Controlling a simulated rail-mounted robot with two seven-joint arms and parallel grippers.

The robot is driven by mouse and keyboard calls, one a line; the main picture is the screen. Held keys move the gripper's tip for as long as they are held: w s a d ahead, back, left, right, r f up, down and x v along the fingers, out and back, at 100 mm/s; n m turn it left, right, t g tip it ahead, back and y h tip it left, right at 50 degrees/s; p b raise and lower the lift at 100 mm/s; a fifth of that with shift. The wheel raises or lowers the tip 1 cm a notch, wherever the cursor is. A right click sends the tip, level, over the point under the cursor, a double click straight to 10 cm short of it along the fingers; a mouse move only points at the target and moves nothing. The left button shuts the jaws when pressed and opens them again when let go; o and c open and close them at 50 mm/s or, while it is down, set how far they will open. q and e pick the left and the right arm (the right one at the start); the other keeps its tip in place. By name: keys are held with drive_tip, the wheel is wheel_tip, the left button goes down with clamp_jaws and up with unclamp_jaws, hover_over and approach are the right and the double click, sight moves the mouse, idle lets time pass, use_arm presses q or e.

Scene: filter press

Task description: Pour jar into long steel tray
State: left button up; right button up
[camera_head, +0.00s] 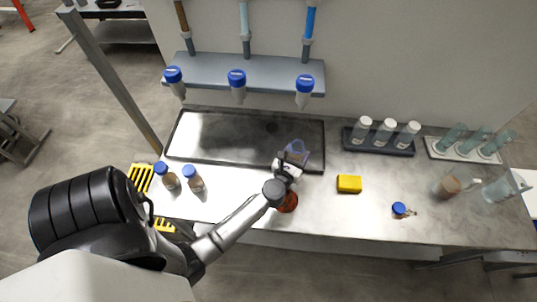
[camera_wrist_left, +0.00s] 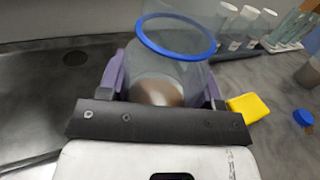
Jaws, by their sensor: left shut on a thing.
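The long steel tray (camera_head: 215,140) lies at the back left of the bench, dark-rimmed and shallow. My left gripper (camera_head: 292,160) is at its right front corner and is shut on a clear jar (camera_head: 300,147) with a blue rim. In the left wrist view the jar (camera_wrist_left: 185,65) is open at the top, held between purple fingers, with some brownish content low inside. The tray (camera_wrist_left: 50,90) shows to its left. The exact tilt of the jar is hard to tell. My right gripper is not in view.
Blue-capped bottles (camera_head: 193,180) stand left of my arm. A reddish round thing (camera_head: 288,202) is partly behind my arm. A yellow block (camera_head: 349,184), a blue-capped item (camera_head: 400,209), a vial rack (camera_head: 380,146) and a tube rack (camera_head: 462,150) are right. A shelf (camera_head: 245,75) holds inverted blue-capped tubes above the tray.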

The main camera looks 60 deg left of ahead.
use_arm(q)
drive_tip(key=shift+s+a+n, duration=0.1)
drive_tip(key=shift+n, duration=0.3)
